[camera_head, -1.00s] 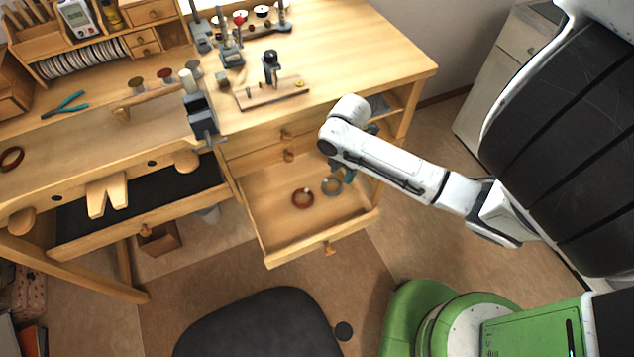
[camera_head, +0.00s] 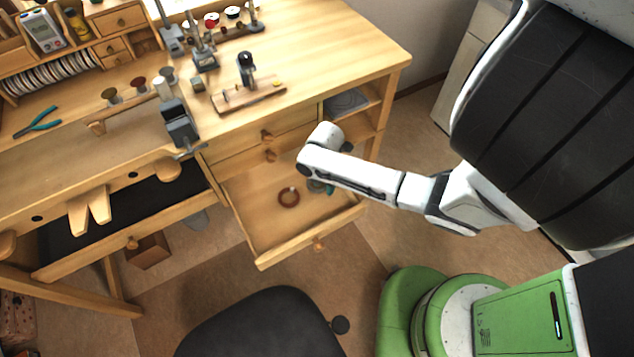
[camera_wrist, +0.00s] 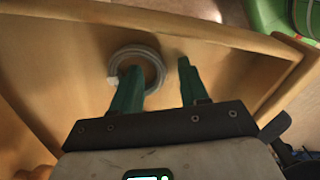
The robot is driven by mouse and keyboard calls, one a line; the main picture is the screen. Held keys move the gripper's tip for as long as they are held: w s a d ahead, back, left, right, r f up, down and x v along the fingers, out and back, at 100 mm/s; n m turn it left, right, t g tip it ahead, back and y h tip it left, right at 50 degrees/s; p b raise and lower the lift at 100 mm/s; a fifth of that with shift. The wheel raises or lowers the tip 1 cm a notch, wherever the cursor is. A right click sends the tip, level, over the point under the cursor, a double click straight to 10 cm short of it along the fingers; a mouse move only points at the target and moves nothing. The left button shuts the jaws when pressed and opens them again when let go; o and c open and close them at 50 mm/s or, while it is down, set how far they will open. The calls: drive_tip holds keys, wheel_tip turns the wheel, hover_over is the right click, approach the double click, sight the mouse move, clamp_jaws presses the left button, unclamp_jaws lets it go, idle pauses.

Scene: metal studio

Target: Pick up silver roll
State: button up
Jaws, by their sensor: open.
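The silver roll (camera_wrist: 152,55) is a grey ring of coiled wire lying flat in the open drawer in the wrist view. In the head view the roll (camera_head: 315,186) is mostly hidden under my arm. My gripper (camera_wrist: 158,72) has two dark green fingers, apart and empty. The left finger overlaps the roll's opening in the wrist view, and the right finger is beyond its right side. I cannot tell whether a finger touches it. In the head view a bit of a finger (camera_head: 329,189) shows below my arm.
The open drawer (camera_head: 262,236) has low wooden walls around the roll. The workbench (camera_head: 330,55) stands above and behind. A dark stool seat (camera_head: 265,325) is in front.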

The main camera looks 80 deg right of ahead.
drive_tip(key=shift+f, duration=0.1)
clamp_jaws()
idle(0.3)
idle(0.4)
